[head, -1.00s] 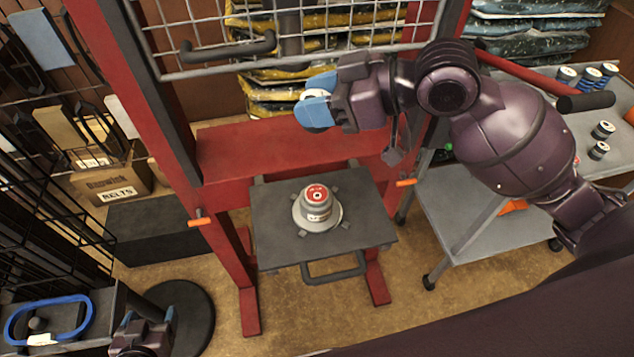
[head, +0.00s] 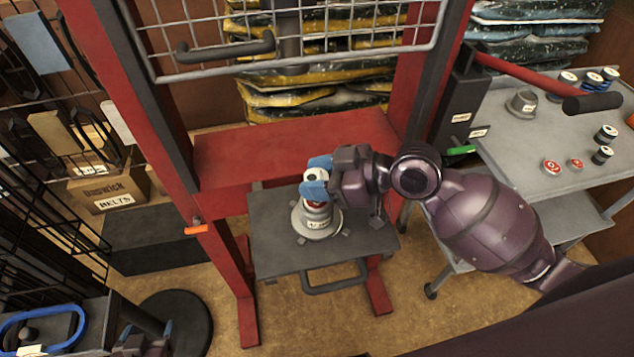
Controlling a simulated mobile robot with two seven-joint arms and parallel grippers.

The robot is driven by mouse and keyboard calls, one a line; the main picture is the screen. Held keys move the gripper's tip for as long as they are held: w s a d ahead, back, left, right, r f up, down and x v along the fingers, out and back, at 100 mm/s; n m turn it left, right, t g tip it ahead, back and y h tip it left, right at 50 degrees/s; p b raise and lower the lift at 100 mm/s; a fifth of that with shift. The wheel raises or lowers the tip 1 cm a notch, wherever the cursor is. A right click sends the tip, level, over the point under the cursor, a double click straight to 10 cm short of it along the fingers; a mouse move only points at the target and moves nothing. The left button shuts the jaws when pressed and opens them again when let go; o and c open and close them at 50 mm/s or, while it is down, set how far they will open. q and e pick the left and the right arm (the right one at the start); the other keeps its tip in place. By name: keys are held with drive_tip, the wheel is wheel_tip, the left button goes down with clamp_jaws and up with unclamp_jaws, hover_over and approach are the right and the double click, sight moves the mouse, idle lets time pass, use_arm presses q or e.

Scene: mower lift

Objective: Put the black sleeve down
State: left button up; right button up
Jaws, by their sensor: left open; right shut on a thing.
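My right gripper (head: 316,180) has blue fingertips and is shut on the black sleeve (head: 315,175). Only the sleeve's pale top and a sliver of its side show between the fingers. It is directly over the grey flanged adapter (head: 317,226), whose red top is mostly covered. I cannot tell whether the sleeve touches it. The adapter stands on the dark square plate (head: 275,258) of the red press frame. My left gripper (head: 146,333) is open and empty at the bottom left, partly cut off by the picture edge.
A wire guard (head: 300,65) hangs above the plate. The grey cart (head: 510,140) at right carries a grey flanged cup (head: 521,103), two red-topped discs and several black sleeves. A red lever (head: 530,75) reaches over it. A blue belt (head: 40,318) lies at lower left.

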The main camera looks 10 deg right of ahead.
drive_tip(key=shift+f, duration=0.85)
drive_tip(key=shift+f, duration=0.2)
drive_tip(key=o, duration=1.2)
drive_tip(key=shift+r, duration=0.15)
drive_tip(key=shift+d+r, duration=0.1)
drive_tip(key=shift+d, duration=0.05)
drive_tip(key=shift+b+v, duration=0.6)
drive_tip(key=shift+v, duration=5.3)
